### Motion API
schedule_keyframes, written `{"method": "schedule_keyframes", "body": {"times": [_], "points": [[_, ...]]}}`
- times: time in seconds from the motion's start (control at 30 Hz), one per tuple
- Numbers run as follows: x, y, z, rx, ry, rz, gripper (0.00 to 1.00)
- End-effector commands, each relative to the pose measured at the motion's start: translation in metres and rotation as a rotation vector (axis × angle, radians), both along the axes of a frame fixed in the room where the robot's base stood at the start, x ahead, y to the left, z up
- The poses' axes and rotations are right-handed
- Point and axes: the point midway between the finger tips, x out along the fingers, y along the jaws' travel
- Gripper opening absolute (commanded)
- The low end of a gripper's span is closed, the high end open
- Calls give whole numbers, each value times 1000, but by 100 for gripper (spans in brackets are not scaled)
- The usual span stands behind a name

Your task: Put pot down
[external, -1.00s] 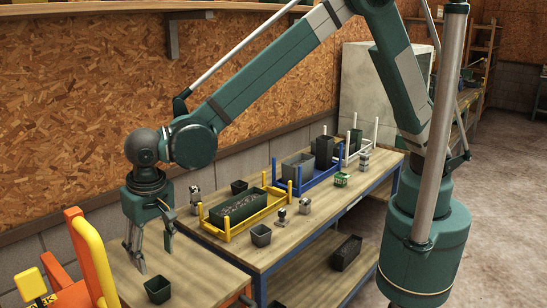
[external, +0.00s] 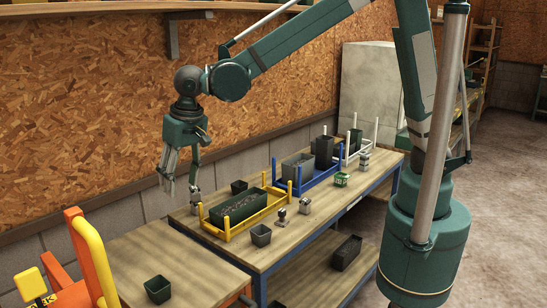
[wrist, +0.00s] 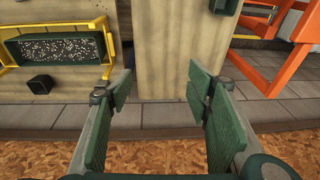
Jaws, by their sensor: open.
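A small dark green square pot (external: 158,290) stands upright on the left table (external: 205,275), near its front end. Its edge also shows at the top of the wrist view (wrist: 224,5). My gripper (external: 180,188) is open and empty. It hangs in the air near the wall, above and behind the gap between the two tables, well apart from the pot. In the wrist view its two green fingers (wrist: 160,88) are spread wide with nothing between them.
The right workbench (external: 288,243) holds a yellow rack (external: 228,234) with a soil-filled trough, a blue rack (external: 318,180), small dark pots (external: 260,236) and several small metal items. An orange and yellow frame (external: 92,258) stands left. The left table's middle is bare.

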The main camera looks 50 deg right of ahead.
Motion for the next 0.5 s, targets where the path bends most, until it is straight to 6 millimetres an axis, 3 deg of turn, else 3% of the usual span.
{"method": "schedule_keyframes", "body": {"times": [0.03,0.5], "points": [[6,-18,7,5,-6,-4,50],[33,-164,62,41,-69,-1,50]]}}
